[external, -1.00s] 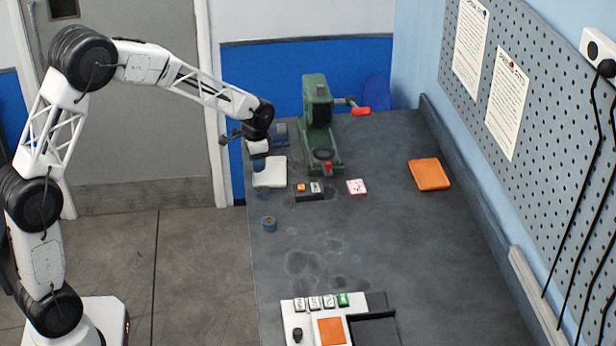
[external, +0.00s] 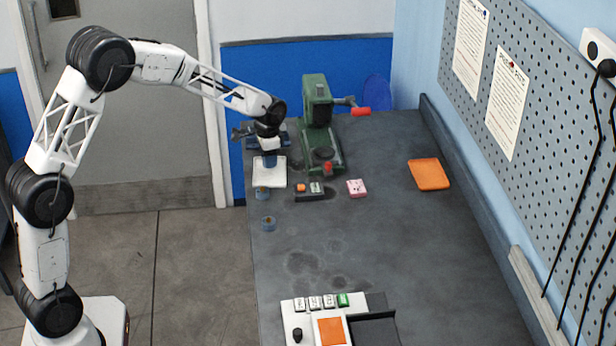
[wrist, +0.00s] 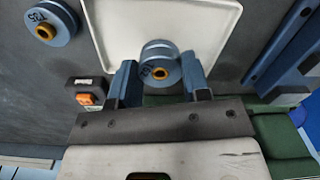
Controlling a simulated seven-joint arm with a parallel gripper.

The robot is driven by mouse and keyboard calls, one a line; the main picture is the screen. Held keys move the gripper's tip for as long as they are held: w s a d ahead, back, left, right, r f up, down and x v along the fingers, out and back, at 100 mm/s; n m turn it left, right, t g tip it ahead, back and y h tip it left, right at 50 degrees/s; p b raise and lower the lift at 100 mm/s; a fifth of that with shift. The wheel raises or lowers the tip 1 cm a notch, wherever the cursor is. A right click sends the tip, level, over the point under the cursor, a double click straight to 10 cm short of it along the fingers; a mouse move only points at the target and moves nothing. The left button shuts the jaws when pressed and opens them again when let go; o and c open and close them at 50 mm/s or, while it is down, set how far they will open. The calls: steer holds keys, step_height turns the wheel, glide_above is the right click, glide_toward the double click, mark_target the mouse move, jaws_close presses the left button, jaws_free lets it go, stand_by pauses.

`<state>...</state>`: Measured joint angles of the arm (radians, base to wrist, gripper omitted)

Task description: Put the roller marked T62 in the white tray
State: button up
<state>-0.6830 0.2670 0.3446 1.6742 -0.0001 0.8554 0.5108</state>
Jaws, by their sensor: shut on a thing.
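My gripper (external: 268,156) is shut on a blue roller (wrist: 160,66) with an orange hub. The roller's mark is partly hidden; I cannot read it in full. The white tray (wrist: 108,38) lies under the roller in the wrist view, and it also shows in the external view (external: 270,178). The roller is over the tray's area; I cannot tell whether it touches the tray floor. Another blue roller (wrist: 52,22), marked T35, lies outside the tray. In the external view, two rollers stand on the bench, one near the tray (external: 262,194) and one further forward (external: 268,223).
A green press (external: 318,110) stands right of the tray. A dark box with an orange button (external: 309,192) and a pink-white block (external: 356,187) sit nearby. An orange tray (external: 429,174) lies at the right; a control panel (external: 318,325) is at the front. The bench middle is clear.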

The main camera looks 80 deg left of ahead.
steer(key=shift+f, duration=1.35)
steer(key=shift+f, duration=0.1)
steer(key=o, duration=1)
steer(key=shift+o, duration=0.2)
step_height(320, 180, up, 12)
